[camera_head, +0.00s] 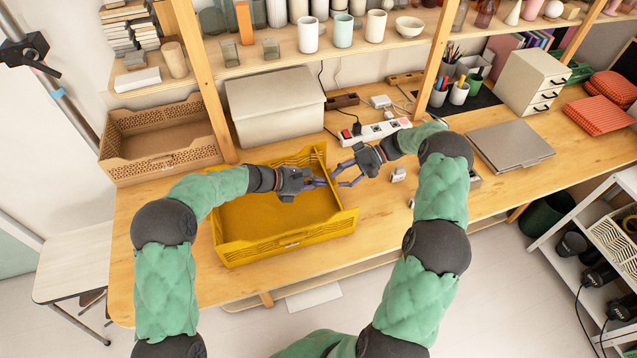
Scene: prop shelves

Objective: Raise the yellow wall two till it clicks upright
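The yellow crate (290,241) lies on the wooden table, with its long front wall standing along the near side. Its back wall (290,160) also stands. The right side, between the grippers, is partly hidden by them, and I cannot tell how its wall stands. My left gripper (323,183) reaches over the crate floor to the right side; its fingers are close together, and whether they hold anything is unclear. My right gripper (340,178) is open at the outer right side, its fingers spread towards the crate.
A brown crate (155,165) stands at the back left beside a shelf post. A grey box (275,105) and a power strip (375,131) are behind the yellow crate. A closed laptop (510,146) lies to the right. Small white objects sit near my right arm.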

